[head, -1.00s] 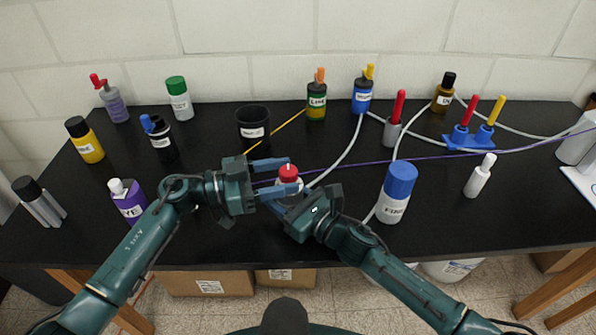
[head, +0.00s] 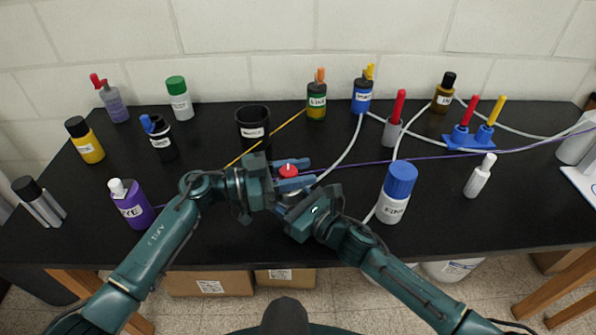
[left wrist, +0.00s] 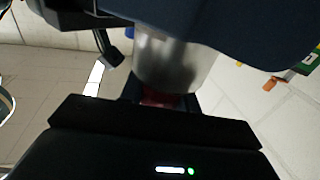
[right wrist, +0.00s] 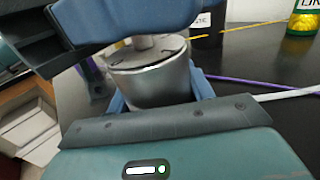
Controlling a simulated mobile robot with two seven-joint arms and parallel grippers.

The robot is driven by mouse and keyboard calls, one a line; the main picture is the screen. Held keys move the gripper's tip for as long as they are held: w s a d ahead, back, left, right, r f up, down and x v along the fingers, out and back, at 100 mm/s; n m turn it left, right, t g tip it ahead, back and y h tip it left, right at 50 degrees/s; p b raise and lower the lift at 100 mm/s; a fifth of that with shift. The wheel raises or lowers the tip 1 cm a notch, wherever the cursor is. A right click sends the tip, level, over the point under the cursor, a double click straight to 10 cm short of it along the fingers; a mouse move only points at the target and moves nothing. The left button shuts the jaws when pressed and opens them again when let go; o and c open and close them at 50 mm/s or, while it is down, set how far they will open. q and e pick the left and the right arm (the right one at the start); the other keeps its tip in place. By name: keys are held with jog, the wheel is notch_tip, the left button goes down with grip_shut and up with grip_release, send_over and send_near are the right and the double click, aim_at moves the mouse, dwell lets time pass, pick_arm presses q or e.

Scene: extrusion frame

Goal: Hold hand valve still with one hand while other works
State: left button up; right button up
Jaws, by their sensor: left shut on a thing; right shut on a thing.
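The hand valve has a red knob (head: 288,171) on top, which shows between the blue fingers of my left gripper (head: 303,173) in the head view. My left gripper is shut on this knob from the left. In the left wrist view, the silver valve body (left wrist: 172,66) stands past the jaws, with a dim red part between them. In the right wrist view, the silver body (right wrist: 150,82) sits between the blue fingers of my right gripper (right wrist: 160,92), which is shut on it. My left gripper hides most of the valve body in the head view.
A black cup (head: 253,128) stands just behind my left gripper. A purple bottle (head: 131,204) is to the left, and a blue-capped bottle (head: 396,194) stands right of my right gripper. White tubing and a purple line (head: 415,158) cross the black table (head: 235,238).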

pick_arm(q)
jog(key=shift+c, duration=1.4)
jog(key=shift+m+g, duration=0.3)
jog(key=shift+g, duration=0.2)
jog(key=m+g, duration=0.2)
jog(key=g, duration=0.1)
jog(key=m+g, duration=0.1)
jog(key=g, duration=0.1)
jog(key=shift+s, duration=0.25)
jog(key=shift+s+f+m+g+y, duration=0.1)
jog(key=shift+m+g+y, duration=0.15)
jog(key=shift+m+g, duration=0.55)
jog(key=shift+s+r+m+g+y, duration=0.1)
jog(key=shift+s+m+g+y, duration=0.1)
jog(key=shift+m+g, duration=0.6)
jog(key=shift+s+f+m+g+y, duration=0.1)
jog(key=shift+m+g+y, duration=0.25)
jog(key=shift+g, duration=0.85)
jog(key=shift+a, duration=0.1)
jog(key=o, duration=1)
